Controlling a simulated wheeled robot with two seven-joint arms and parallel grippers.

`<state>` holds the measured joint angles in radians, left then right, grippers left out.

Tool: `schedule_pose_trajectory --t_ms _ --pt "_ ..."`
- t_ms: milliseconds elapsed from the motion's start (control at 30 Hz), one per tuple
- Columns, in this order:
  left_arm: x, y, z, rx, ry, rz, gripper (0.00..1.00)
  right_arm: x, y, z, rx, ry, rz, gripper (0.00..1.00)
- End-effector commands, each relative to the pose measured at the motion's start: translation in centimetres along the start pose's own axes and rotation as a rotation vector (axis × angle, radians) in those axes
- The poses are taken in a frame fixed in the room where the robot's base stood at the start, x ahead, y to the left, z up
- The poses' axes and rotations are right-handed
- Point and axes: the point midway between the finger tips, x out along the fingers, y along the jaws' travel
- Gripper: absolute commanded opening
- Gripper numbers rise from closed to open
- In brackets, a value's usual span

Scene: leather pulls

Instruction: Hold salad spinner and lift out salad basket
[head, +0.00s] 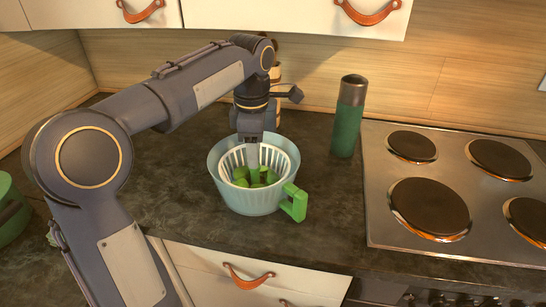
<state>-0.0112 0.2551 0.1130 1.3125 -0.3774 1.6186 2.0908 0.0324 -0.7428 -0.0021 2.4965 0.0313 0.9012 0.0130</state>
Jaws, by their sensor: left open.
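The salad spinner (246,201) is a pale, see-through bowl with a green handle (294,203) at its right, standing on the dark counter. The white slotted salad basket (286,163) sits inside it, with green pieces (258,180) in it. My left gripper (253,165) points down into the basket from above and behind. It is open, and its fingertips are close to the green pieces. I cannot tell whether it touches the basket. My right gripper is out of view.
A green bottle (347,122) stands behind and right of the spinner. A stove (378,222) with several round plates fills the right. A green pot (8,212) is at the left edge. Free counter (330,225) lies between spinner and stove. Cabinets with leather pulls hang above.

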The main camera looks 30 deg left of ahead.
Motion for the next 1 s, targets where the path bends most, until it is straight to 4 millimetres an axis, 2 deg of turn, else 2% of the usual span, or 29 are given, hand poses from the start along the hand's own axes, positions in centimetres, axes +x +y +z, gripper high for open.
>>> schedule_pose_trajectory --t_ms 300,500,867,900,1000 --pt "4.5 -0.1 -0.1 -0.001 0.000 -0.003 0.48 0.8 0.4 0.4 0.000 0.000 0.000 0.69" --pt "6.8 -0.1 -0.1 -0.001 -0.001 -0.001 0.48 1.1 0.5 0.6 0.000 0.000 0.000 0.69" --pt "7.3 0.0 0.0 0.000 -0.002 0.001 0.48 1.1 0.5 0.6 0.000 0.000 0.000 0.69" --pt "7.3 0.0 0.0 0.000 -0.002 0.001 0.47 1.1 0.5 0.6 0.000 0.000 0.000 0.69" --pt "7.3 0.0 0.0 0.000 -0.002 0.001 0.34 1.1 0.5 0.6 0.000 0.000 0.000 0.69"
